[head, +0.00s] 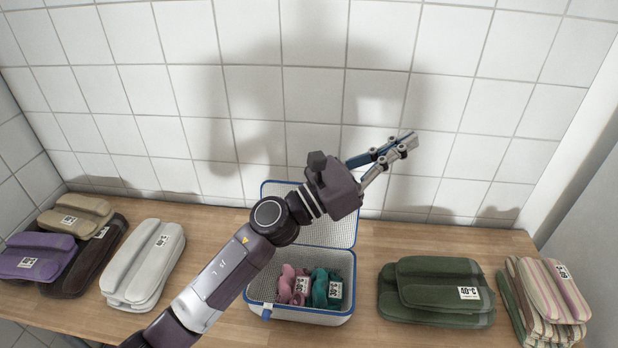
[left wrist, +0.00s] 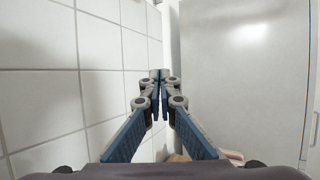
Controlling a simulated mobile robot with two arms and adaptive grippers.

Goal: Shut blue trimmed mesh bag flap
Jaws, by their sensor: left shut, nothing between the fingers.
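The blue trimmed mesh bag (head: 340,318) stands on the wooden counter in the middle of the head view. Its flap (head: 345,230) is open, raised upright at the back towards the tiled wall, and my left arm hides part of it. Pink cloth (head: 287,281) and teal cloth (head: 320,290) with white labels lie inside. My left gripper (head: 411,142) is shut and empty, above and to the right of the flap, close to the wall and apart from the bag. Its closed fingertips (left wrist: 160,75) show in the left wrist view. My right gripper is not in view.
On the wooden counter (head: 215,270), a pale folded stack (head: 145,262) and purple and brown stacks (head: 38,257) lie left. Green cloths (head: 440,290) and striped cloths (head: 550,305) lie right. A tiled wall (head: 180,100) stands close behind. A grey panel (left wrist: 240,80) shows in the left wrist view.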

